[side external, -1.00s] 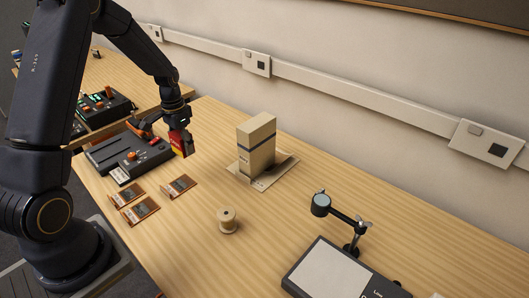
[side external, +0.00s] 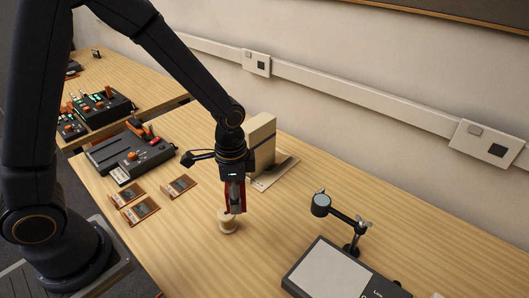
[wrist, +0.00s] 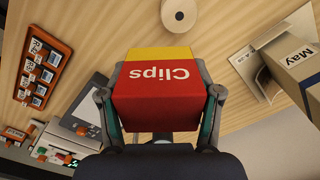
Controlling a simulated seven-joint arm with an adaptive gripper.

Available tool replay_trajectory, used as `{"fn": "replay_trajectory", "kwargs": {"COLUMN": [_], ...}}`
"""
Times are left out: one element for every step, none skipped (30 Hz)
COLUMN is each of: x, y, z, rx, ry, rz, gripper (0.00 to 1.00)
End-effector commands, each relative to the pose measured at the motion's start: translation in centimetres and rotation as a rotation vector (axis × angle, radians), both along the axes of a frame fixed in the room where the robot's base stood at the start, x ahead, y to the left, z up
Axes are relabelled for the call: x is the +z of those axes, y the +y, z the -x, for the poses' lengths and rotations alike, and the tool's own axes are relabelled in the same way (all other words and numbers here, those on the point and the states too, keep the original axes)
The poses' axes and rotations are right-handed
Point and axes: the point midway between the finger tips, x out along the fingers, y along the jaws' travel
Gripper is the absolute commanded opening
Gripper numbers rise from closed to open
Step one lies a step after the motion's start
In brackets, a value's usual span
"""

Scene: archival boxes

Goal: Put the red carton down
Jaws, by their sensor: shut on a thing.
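The red carton (wrist: 158,99) has a yellow band at one end and the word "Clips" on its face. My gripper (side external: 236,208) is shut on it, with one finger on each side in the wrist view. In the side external view the carton (side external: 225,195) is partly hidden by my gripper. It is held above the table, in front of or over the wooden spool (side external: 229,227). The spool also shows past the carton's yellow end in the wrist view (wrist: 179,14). I cannot tell the exact gap between the carton and the spool.
A tall tan box (side external: 262,142) marked "May" in the wrist view stands on a paper sheet behind my gripper. Several small brown-framed cards (side external: 140,210) and a dark device (side external: 130,155) lie left. A jointed stand (side external: 322,205) and flat panel (side external: 330,272) are right. Bare wood lies between.

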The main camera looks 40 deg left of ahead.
Motion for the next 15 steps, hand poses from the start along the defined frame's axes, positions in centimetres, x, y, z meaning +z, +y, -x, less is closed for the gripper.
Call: {"fn": "replay_trajectory", "kwargs": {"x": [0.0, -0.2, -0.4, -0.7, -0.9, -1.4, -1.8, -2.2, -2.7, -3.1, -3.4, -3.9, -4.3, -5.0, -5.9], "y": [-0.6, -0.8, -1.1, -1.3, -1.4, -1.6, -1.8, -1.9, -2.1, -2.3, -2.4, -2.7, -2.8, -2.9, -3.1], "z": [-0.1, -0.3, -0.8, -1.2, -1.9, -2.8, -3.6, -4.4, -5.5, -6.3, -7.1, -8.2, -9.0, -9.5, -10.1], "rx": [-0.017, -0.023, -0.028, -0.029, -0.03, -0.029, -0.029, -0.028, -0.027, -0.026, -0.026, -0.025, -0.026, -0.026, -0.027], "ry": [-0.001, -0.001, -0.001, 0.0, -0.001, -0.001, -0.001, -0.001, 0.0, 0.0, -0.001, -0.002, -0.001, 0.001, 0.002], "rz": [0.0, 0.0, 0.0, 0.0, 0.001, 0.001, 0.001, 0.001, 0.0, 0.0, 0.001, 0.001, 0.001, 0.0, -0.001], "gripper": [0.28, 0.28, 0.28, 0.28, 0.28, 0.28, 0.28, 0.28, 0.28, 0.28, 0.28, 0.28, 0.28, 0.28, 0.28]}}
